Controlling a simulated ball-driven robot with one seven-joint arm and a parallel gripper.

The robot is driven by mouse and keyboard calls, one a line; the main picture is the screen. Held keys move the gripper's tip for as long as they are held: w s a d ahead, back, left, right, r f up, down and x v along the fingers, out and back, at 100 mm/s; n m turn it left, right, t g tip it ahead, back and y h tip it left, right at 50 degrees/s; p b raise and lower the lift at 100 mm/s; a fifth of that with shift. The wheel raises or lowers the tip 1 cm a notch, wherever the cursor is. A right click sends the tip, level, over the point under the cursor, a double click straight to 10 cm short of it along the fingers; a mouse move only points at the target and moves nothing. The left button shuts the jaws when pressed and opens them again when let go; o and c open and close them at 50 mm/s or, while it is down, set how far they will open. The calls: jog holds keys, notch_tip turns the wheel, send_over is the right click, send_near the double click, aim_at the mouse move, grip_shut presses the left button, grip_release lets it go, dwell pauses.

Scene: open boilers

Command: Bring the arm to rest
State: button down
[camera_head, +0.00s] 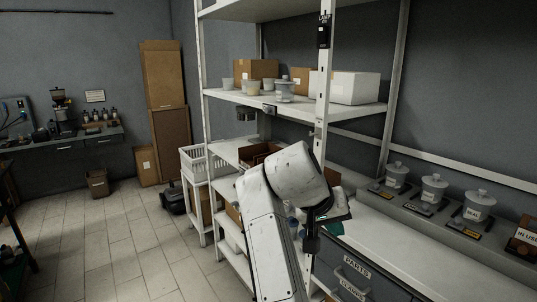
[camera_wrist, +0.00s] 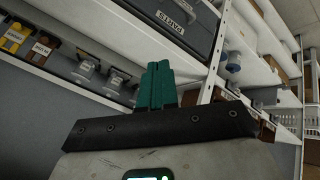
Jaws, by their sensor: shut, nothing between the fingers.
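My gripper shows in the wrist view (camera_wrist: 157,84) as two green fingers pressed together, shut with nothing between them. In the head view my white arm (camera_head: 268,205) is raised and bent in front of the shelving, and my gripper is mostly hidden behind it. A bit of green shows at its right side, above the worktop (camera_head: 385,232) and near the drawer unit labelled PARTS (camera_head: 357,272).
White shelving (camera_head: 205,110) stands close behind my arm, with a white box (camera_head: 352,87) and small pots on it. Lidded pots (camera_head: 433,188) stand on a ledge at right. A white basket (camera_head: 193,163) stands left of the shelving. Tiled floor at left is mostly clear.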

jog(key=s+d+f+g+y, duration=0.1)
jog(key=s+d+f, duration=0.35)
jog(key=f, duration=0.35)
jog(key=s+d+f, duration=0.3)
jog(key=s+f, duration=0.3)
jog(key=f, duration=0.2)
jog(key=s+d+f+g+y, duration=0.1)
jog(key=s+d+f, duration=0.3)
jog(key=s+f, duration=0.3)
jog(key=s+f+y, duration=0.2)
jog(key=s+f, duration=0.2)
jog(key=s, duration=0.9)
jog(key=s+d+f+n+g+y, duration=0.1)
jog(key=s+f, duration=0.4)
jog(key=s, duration=0.8)
jog(key=shift+s+f+y, duration=0.15)
jog(key=shift+f+y, duration=0.1)
jog(key=shift+y, duration=0.15)
jog(key=shift+d, duration=0.1)
